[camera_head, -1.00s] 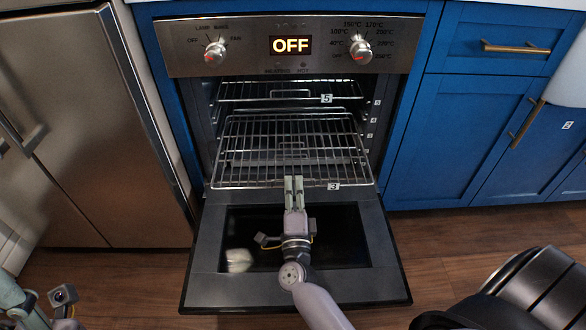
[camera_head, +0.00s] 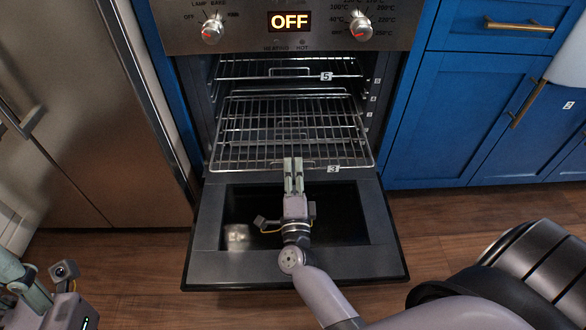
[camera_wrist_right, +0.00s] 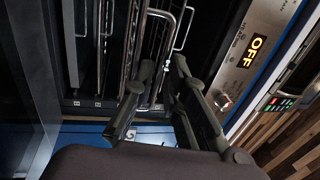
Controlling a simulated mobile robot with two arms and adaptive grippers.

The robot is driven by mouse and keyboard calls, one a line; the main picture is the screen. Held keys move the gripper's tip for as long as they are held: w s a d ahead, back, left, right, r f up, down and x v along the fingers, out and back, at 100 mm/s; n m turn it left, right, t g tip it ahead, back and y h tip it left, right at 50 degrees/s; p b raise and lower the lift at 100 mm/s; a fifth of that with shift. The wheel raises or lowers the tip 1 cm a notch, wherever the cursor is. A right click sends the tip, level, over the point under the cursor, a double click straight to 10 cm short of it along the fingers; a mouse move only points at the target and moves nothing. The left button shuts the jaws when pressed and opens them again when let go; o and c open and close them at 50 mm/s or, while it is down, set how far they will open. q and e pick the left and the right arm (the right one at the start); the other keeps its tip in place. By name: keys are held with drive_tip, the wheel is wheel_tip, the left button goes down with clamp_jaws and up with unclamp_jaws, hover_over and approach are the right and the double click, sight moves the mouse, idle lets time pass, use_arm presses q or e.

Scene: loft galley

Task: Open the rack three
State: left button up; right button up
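Rack three (camera_head: 335,148), a wire oven rack with a white "3" tag at its front right, sticks partly out of the oven above the lowered door. My right gripper (camera_head: 293,162) is at the middle of its front edge. Its two fingers are close together, and in the right wrist view the fingers (camera_wrist_right: 165,72) close around a bright rack wire. The oven interior hides the back of the rack. My left gripper (camera_head: 22,282) shows only in part at the lower left, away from the oven; its fingertips are unclear.
Rack five (camera_head: 327,76) sits higher inside the oven. The oven door (camera_head: 205,262) hangs open below. The control panel (camera_head: 330,20) reads OFF. A steel fridge (camera_head: 70,110) stands left, blue cabinets (camera_head: 460,110) right. Wooden floor (camera_head: 135,265) is in front.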

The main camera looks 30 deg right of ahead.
drive_tip(key=v, duration=1.2)
drive_tip(key=shift+w, duration=0.1)
